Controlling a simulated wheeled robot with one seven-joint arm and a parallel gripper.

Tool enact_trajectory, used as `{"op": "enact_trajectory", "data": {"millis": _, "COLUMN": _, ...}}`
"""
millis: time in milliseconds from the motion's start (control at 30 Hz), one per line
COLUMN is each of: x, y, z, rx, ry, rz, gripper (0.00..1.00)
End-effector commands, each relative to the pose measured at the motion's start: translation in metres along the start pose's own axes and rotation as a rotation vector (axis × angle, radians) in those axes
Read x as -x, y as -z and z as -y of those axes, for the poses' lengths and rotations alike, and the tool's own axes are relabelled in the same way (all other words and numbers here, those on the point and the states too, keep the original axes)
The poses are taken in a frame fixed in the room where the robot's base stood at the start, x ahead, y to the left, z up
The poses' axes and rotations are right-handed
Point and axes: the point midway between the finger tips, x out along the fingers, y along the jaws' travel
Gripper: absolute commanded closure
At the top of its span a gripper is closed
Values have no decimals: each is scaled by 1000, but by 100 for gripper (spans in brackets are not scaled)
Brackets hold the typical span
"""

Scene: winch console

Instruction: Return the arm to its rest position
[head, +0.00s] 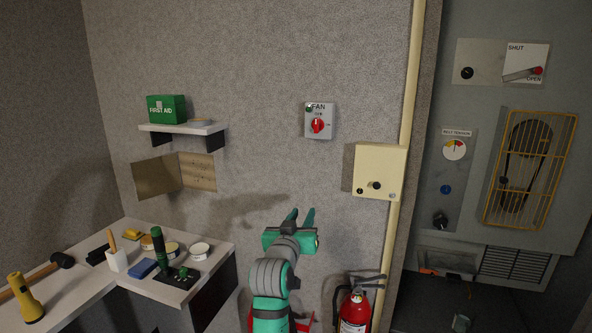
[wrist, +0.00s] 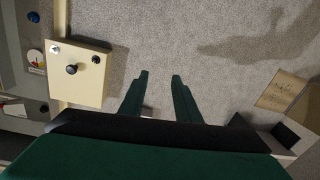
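My gripper (head: 302,217) is raised in front of the grey wall, at the lower middle of the head view. Its two green fingers stand apart with nothing between them. In the wrist view the open fingers (wrist: 158,82) point at the bare wall, with a gap between them. My green and grey arm (head: 270,285) reaches up from the bottom of the head view. The gripper touches nothing that I can see.
A cream box with knobs (head: 378,160) is right of my gripper, the fan switch (head: 318,121) above. A fire extinguisher (head: 355,311) stands lower right. A cluttered bench (head: 215,262) and a first-aid shelf (head: 205,129) are left. A caged panel (head: 530,165) is far right.

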Motion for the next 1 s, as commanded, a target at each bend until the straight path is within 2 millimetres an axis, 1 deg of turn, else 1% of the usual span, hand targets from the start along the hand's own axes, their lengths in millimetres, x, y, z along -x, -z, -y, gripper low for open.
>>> {"op": "enact_trajectory", "data": {"millis": 33, "x": 5, "y": -28, "z": 1, "rx": 13, "ry": 8, "rz": 10, "gripper": 70}}
{"op": "enact_trajectory", "data": {"millis": 67, "x": 9, "y": -41, "z": 2, "rx": 19, "ry": 14, "rz": 9, "gripper": 70}}
{"op": "enact_trajectory", "data": {"millis": 100, "x": 14, "y": -59, "z": 4, "rx": 26, "ry": 23, "rz": 12, "gripper": 70}}
{"op": "enact_trajectory", "data": {"millis": 167, "x": 23, "y": -84, "z": 5, "rx": 37, "ry": 34, "rz": 14, "gripper": 70}}
{"op": "enact_trajectory", "data": {"millis": 200, "x": 29, "y": -102, "z": 6, "rx": 43, "ry": 43, "rz": 16, "gripper": 70}}
{"op": "enact_trajectory", "data": {"millis": 267, "x": 40, "y": -126, "z": 8, "rx": 51, "ry": 56, "rz": 18, "gripper": 70}}
{"op": "enact_trajectory", "data": {"millis": 300, "x": 48, "y": -142, "z": 8, "rx": 57, "ry": 65, "rz": 20, "gripper": 70}}
{"op": "enact_trajectory", "data": {"millis": 367, "x": 60, "y": -165, "z": 8, "rx": 64, "ry": 77, "rz": 23, "gripper": 70}}
{"op": "enact_trajectory", "data": {"millis": 400, "x": 69, "y": -180, "z": 8, "rx": 68, "ry": 86, "rz": 26, "gripper": 70}}
{"op": "enact_trajectory", "data": {"millis": 467, "x": 83, "y": -202, "z": 8, "rx": 73, "ry": 99, "rz": 29, "gripper": 70}}
{"op": "enact_trajectory", "data": {"millis": 500, "x": 92, "y": -217, "z": 7, "rx": 77, "ry": 107, "rz": 33, "gripper": 70}}
{"op": "enact_trajectory", "data": {"millis": 567, "x": 108, "y": -237, "z": 6, "rx": 81, "ry": 120, "rz": 36, "gripper": 70}}
{"op": "enact_trajectory", "data": {"millis": 600, "x": 119, "y": -250, "z": 6, "rx": 82, "ry": 129, "rz": 39, "gripper": 70}}
{"op": "enact_trajectory", "data": {"millis": 667, "x": 136, "y": -269, "z": 4, "rx": 84, "ry": 142, "rz": 42, "gripper": 70}}
{"op": "enact_trajectory", "data": {"millis": 700, "x": 147, "y": -281, "z": 3, "rx": 86, "ry": 150, "rz": 47, "gripper": 70}}
{"op": "enact_trajectory", "data": {"millis": 767, "x": 165, "y": -298, "z": 1, "rx": 85, "ry": 162, "rz": 51, "gripper": 70}}
{"op": "enact_trajectory", "data": {"millis": 800, "x": 177, "y": -309, "z": 0, "rx": 85, "ry": 170, "rz": 55, "gripper": 70}}
{"op": "enact_trajectory", "data": {"millis": 867, "x": 196, "y": -324, "z": -3, "rx": 85, "ry": 181, "rz": 60, "gripper": 70}}
{"op": "enact_trajectory", "data": {"millis": 1000, "x": 242, "y": -355, "z": -9, "rx": 78, "ry": 207, "rz": 73, "gripper": 70}}
